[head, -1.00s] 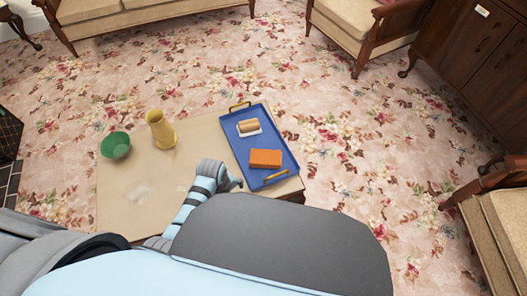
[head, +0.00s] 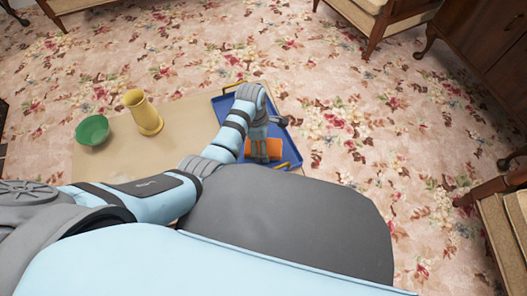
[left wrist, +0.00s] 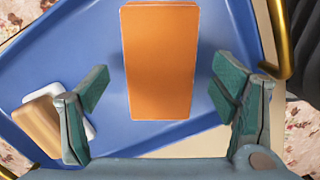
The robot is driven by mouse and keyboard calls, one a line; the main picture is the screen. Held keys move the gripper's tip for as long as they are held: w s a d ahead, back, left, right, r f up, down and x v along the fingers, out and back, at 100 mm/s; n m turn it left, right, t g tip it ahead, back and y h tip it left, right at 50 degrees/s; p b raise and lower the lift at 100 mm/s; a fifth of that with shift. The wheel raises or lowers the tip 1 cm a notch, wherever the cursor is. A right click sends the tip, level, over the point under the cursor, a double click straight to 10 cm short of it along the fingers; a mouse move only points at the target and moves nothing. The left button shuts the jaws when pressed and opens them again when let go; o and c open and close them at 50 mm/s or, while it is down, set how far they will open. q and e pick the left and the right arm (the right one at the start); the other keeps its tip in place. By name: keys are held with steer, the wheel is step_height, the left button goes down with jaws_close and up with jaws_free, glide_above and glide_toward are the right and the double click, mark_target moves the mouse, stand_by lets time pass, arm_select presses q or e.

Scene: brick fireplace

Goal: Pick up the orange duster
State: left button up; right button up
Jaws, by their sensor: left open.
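The orange duster (head: 274,149) is a flat rectangular block on the blue tray (head: 224,106), partly hidden by my left gripper in the head view. My left gripper (head: 262,156) is over the tray, pointing down at the duster. In the left wrist view the duster (left wrist: 160,62) lies between the two open fingers of the left gripper (left wrist: 160,88), with a gap on each side. It looks untouched. My right gripper is in neither view.
A tan and white block (left wrist: 45,125) lies on the tray beside the duster. The tray has gold handles (left wrist: 279,38). A yellow vase (head: 143,113) and a green bowl (head: 92,130) stand on the beige table (head: 105,170) to the left.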

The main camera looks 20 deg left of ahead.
arm_select(q)
step_height(320, 180, down, 2)
steer(key=shift+d+f+b, duration=0.1)
steer(key=shift+f+b, duration=0.1)
steer(key=shift+b, duration=0.15)
steer(key=shift+r, duration=0.1)
steer(key=shift+c, duration=0.7)
steer(key=c, duration=1.2)
steer(key=shift+r+p, duration=0.2)
steer(key=shift+p, duration=0.1)
step_height(320, 180, up, 8)
steer(key=p, duration=0.5)
steer(key=shift+r, duration=0.15)
step_height(320, 180, up, 11)
steer(key=p, duration=0.5)
steer(key=shift+r, duration=0.2)
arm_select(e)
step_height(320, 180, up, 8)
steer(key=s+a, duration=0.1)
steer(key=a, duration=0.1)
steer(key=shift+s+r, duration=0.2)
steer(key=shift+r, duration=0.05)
